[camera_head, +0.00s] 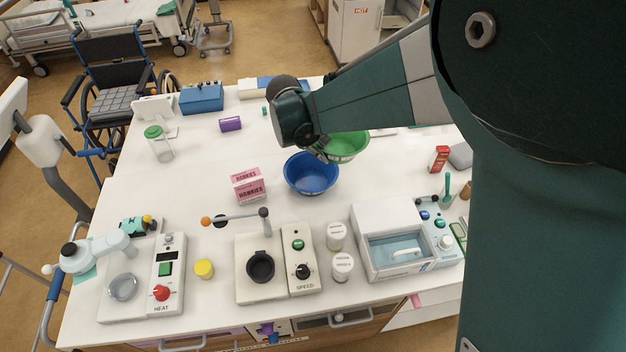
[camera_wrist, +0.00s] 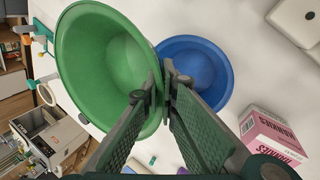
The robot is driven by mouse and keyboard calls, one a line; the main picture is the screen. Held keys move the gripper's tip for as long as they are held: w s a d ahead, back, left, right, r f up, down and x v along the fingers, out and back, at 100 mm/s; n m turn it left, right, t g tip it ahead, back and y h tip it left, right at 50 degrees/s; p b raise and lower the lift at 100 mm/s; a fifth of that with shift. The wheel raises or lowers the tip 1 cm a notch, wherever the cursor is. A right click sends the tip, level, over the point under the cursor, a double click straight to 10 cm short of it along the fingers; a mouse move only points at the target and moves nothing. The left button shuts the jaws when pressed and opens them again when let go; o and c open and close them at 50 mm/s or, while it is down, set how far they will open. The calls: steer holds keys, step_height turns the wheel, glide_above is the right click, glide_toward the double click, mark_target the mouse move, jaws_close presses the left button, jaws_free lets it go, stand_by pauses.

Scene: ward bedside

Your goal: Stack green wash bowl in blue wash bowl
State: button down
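The green wash bowl (camera_wrist: 100,60) fills the left of the wrist view and looks large and close. My gripper (camera_wrist: 160,84) has its fingers closed on the bowl's rim, one finger inside the wall and one outside. The blue wash bowl (camera_wrist: 195,72) is beyond it to the right, looking smaller and farther off. In the head view the blue bowl (camera_head: 311,175) stands upright and empty on the table. The green bowl (camera_head: 346,147) shows behind it to the right, partly hidden by my arm. My fingers are mostly hidden there.
A pink-and-white hankies box (camera_head: 248,186) stands left of the blue bowl, also in the wrist view (camera_wrist: 272,140). White lidded jars (camera_head: 341,266) and a windowed white device (camera_head: 400,245) stand in front. The table's left middle (camera_head: 175,195) is clear.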

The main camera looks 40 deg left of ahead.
steer(key=s+a+r, duration=0.2)
steer(key=s+a, duration=0.4)
steer(key=s, duration=0.1)
step_height(320, 180, down, 6)
stand_by(0.8)
steer(key=shift+f, duration=0.15)
steer(key=shift+f, duration=1.75)
steer(key=shift+f+b, duration=0.4)
steer(key=shift+f, duration=0.2)
